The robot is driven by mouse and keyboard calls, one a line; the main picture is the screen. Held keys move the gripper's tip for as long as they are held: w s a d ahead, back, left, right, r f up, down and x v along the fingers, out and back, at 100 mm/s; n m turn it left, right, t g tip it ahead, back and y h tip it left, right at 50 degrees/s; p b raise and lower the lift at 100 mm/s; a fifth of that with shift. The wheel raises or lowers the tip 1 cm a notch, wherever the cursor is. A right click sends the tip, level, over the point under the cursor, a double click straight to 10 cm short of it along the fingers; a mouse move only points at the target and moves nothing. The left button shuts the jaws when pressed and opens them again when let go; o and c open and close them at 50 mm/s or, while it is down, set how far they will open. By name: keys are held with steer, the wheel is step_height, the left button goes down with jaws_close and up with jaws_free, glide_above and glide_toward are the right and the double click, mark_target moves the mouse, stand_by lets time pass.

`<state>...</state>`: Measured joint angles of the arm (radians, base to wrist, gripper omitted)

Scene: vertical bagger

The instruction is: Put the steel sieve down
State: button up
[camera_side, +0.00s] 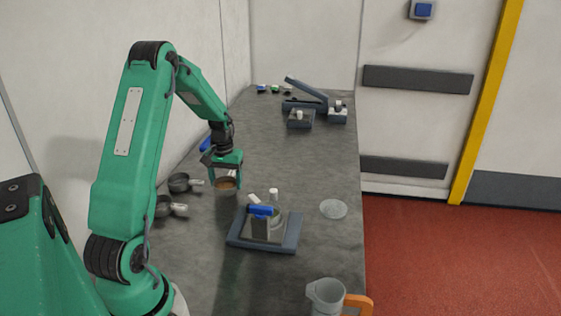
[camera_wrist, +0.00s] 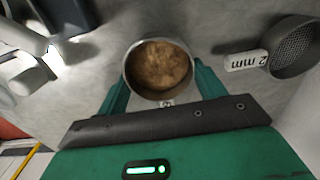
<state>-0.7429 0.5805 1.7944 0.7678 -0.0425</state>
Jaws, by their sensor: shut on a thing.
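A round steel vessel (camera_wrist: 160,68) with brown grainy stuff inside, which I take for the steel sieve, is between the two green fingers of my gripper (camera_wrist: 160,88) in the wrist view. My gripper (camera_side: 226,179) is shut on it, one finger on each side. In the side view the sieve (camera_side: 225,184) shows as a small brown-filled round below the gripper, over the left part of the bench. I cannot tell whether its base touches the bench. Its underside is hidden.
A mesh sieve tagged "2 mm" (camera_wrist: 293,47) lies to the right in the wrist view. Two dark pans (camera_side: 180,183) (camera_side: 164,207) sit left on the bench. Mid-bench (camera_side: 270,145) is clear.

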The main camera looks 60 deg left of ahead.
mark_target(227, 187)
steer(key=shift+f, duration=0.9)
steer(key=shift+f, duration=0.1)
steer(key=o, duration=1.1)
step_height(227, 187, up, 12)
steer(key=shift+r, duration=0.15)
